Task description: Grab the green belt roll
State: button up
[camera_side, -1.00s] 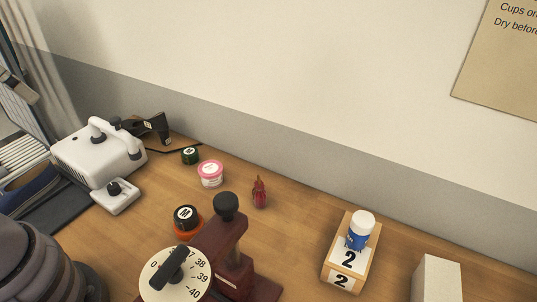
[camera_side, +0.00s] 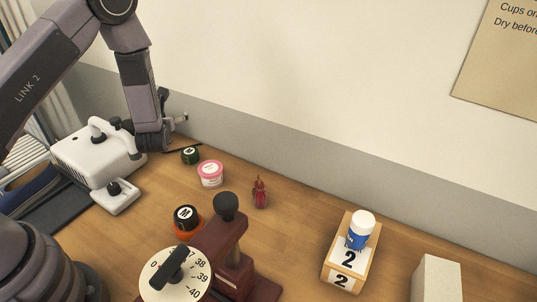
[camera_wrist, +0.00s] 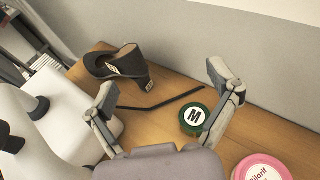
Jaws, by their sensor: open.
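In the wrist view the green belt roll (camera_wrist: 194,118) shows in full, just left of the right finger. My gripper (camera_wrist: 164,88) is open and empty, its fingers spread wide. In the side view my gripper (camera_side: 174,118) is above and a little left of the roll, apart from it. My arm partly hides the fingers there.
A pink tub (camera_side: 210,173) stands close to the roll. A white machine (camera_side: 98,155) is at left. An orange M-labelled roll (camera_side: 187,220), a red item (camera_side: 260,192) and a dial device (camera_side: 235,262) are nearer.

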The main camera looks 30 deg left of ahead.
aim_at(188, 153)
jog(key=d+f+m+h, duration=0.1)
jog(key=f, duration=0.2)
jog(key=d+f, duration=0.1)
jog(key=f, duration=0.1)
jog(key=d+f+m+h, duration=0.1)
jog(key=f, duration=0.2)
jog(key=shift+w+f+m+t+h, duration=0.15)
jog(key=shift+f+m+t+h, duration=0.15)
jog(key=shift+f, duration=0.75)
notch_tip(188, 153, down, 3)
jog(key=shift+f, duration=0.1)
jog(key=shift+r+x, duration=0.15)
jog(key=shift+x, duration=0.55)
jog(key=shift+r+x, duration=0.15)
jog(key=shift+x, duration=0.5)
jog(key=shift+w+a, duration=0.1)
jog(key=c, duration=1.3)
